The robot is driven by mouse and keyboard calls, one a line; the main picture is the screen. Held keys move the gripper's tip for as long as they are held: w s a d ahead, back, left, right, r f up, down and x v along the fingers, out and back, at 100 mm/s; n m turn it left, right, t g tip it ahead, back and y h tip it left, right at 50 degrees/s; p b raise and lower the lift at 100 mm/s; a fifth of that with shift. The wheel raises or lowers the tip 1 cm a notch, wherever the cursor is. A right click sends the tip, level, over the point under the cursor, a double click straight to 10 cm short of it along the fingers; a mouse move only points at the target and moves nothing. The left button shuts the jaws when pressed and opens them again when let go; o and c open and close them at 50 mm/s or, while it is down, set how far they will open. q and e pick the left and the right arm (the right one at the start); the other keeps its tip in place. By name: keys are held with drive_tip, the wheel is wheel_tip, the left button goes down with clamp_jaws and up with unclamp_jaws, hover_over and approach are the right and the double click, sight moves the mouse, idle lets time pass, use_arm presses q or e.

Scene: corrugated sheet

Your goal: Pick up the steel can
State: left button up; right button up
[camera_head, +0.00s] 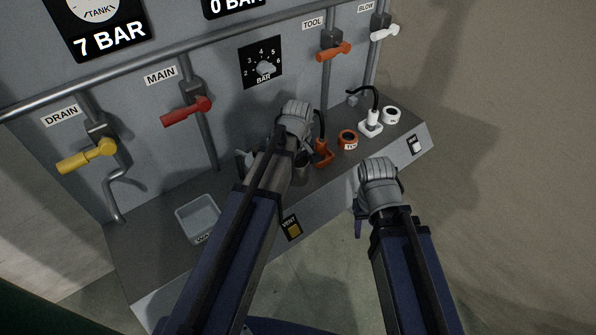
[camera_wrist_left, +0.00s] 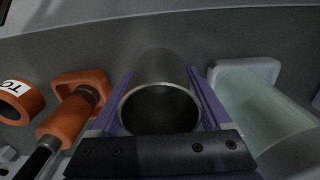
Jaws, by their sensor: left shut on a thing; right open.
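The steel can (camera_wrist_left: 160,68) is a grey open-topped cylinder, seen from above in the left wrist view. My left gripper (camera_wrist_left: 161,85) is shut on it, with one purple finger on each side. In the head view the can (camera_head: 302,173) shows only in part beside my left arm, and my left fingers are mostly hidden. I cannot tell whether the can touches the shelf. My right gripper (camera_head: 359,213) is open and empty in front of the shelf's edge, partly hidden by its own wrist.
An orange tool holder (camera_head: 322,153) stands close to the can on one side, a pale container (camera_wrist_left: 262,105) on the other. An orange tape roll (camera_head: 348,139), a white holder (camera_head: 370,125), a white roll (camera_head: 391,115) and a grey tray (camera_head: 190,207) are along the shelf. Valve levers hang above.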

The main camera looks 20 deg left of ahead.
use_arm(q)
drive_tip(key=shift+r, duration=0.1)
wheel_tip(320, 180, up, 10)
drive_tip(key=p, duration=1)
drive_tip(key=shift+a, duration=0.1)
drive_tip(key=w+a+f+b, duration=0.1)
drive_tip(key=f+b, duration=0.1)
drive_tip(key=a+f+b, duration=0.1)
drive_tip(key=f+b, duration=0.1)
drive_tip(key=w+a+f+b, duration=0.1)
drive_tip(key=a+f+b, duration=0.1)
drive_tip(key=shift+w+f, duration=0.15)
drive_tip(key=shift+w, duration=0.2)
drive_tip(key=shift+f, duration=0.1)
wheel_tip(320, 180, down, 4)
drive_tip(key=b, duration=0.3)
drive_tip(key=shift+r+b, duration=0.25)
drive_tip(key=shift+b, duration=0.15)
